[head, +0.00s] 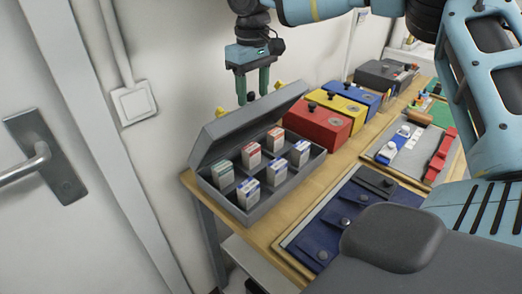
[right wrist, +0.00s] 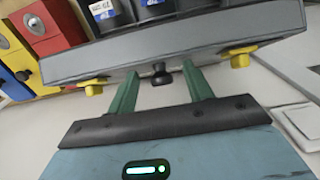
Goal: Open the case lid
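The grey case (head: 270,193) sits on the wooden bench, with several small labelled boxes (head: 248,193) inside. Its lid (head: 215,140) stands raised and tilted up along the wall side, so the inside shows. My right gripper (head: 252,96) points down at the lid's raised edge. In the right wrist view a black knob (right wrist: 160,74) on the lid's edge (right wrist: 205,52) lies between the two green fingers of my right gripper (right wrist: 161,78). The fingers stand apart, with a gap on each side of the knob. My left gripper is out of view.
Red (head: 316,127), yellow (head: 339,106) and blue (head: 352,96) boxes stand right beside the case. A tray (head: 398,165) with tools is further right. The wall, with a switch (head: 133,104), is close behind.

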